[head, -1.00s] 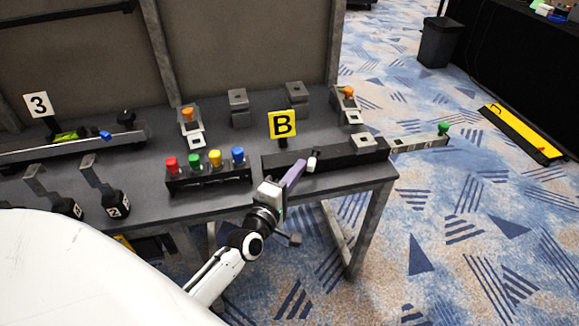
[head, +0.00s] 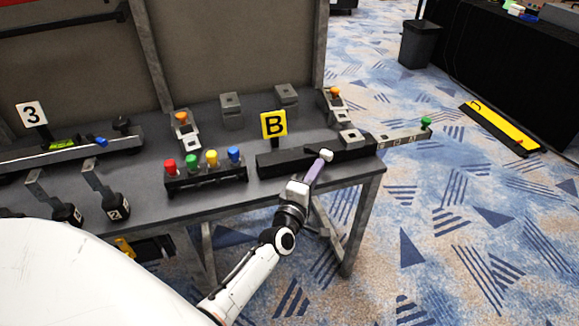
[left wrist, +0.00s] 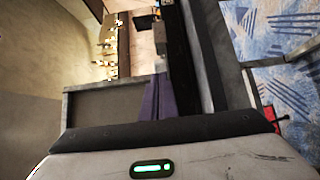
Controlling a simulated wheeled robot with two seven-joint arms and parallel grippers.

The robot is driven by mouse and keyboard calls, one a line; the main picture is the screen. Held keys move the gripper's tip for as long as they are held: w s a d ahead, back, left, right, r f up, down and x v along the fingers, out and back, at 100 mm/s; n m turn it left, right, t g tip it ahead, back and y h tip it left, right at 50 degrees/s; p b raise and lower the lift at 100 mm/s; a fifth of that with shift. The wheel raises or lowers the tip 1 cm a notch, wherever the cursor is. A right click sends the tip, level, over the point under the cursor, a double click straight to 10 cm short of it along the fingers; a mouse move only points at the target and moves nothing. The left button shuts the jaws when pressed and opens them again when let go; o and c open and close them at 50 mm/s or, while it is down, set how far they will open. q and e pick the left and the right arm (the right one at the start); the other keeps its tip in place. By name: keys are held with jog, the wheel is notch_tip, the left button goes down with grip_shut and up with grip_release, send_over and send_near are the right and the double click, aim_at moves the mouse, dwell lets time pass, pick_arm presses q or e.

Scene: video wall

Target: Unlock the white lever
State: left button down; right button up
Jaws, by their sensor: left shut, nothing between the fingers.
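The white lever (head: 327,155) shows as a small white knob at the front of a long black box (head: 275,163) under the yellow "B" sign (head: 274,125), near the table's right end. My left gripper (head: 317,164) comes up from below. Its purple fingers are shut and empty, with their tips at the knob's lower left; they look to be touching it, but I cannot be sure. In the left wrist view the purple fingers (left wrist: 157,88) lie together beside the dark box. The lever's lower part is hidden. My right gripper is out of view.
A rack of red, green, yellow and blue knobs (head: 204,177) stands left of the box. A rail with a green knob (head: 426,124) sticks out past the table's right end. Grey blocks (head: 286,95) stand behind. The floor in front right is clear.

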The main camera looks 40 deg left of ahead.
pick_arm(q)
jog(key=s+d, duration=0.1)
jog(key=s, duration=0.9)
jog(key=shift+d, duration=0.4)
jog(key=shift+s, duration=0.1)
jog(key=s+d+f+m+g+h, duration=0.2)
jog(key=s+d+f+m+g, duration=0.2)
jog(key=s+f+m, duration=0.4)
jog(key=s+d+f+m+g+h, duration=0.3)
jog(key=s+d+f+m+g, duration=0.2)
jog(key=s+f+m, duration=0.4)
jog(key=s+d+m, duration=0.1)
jog(key=s+m, duration=0.4)
jog(key=shift+d+h, duration=0.25)
jog(key=shift+h, duration=0.05)
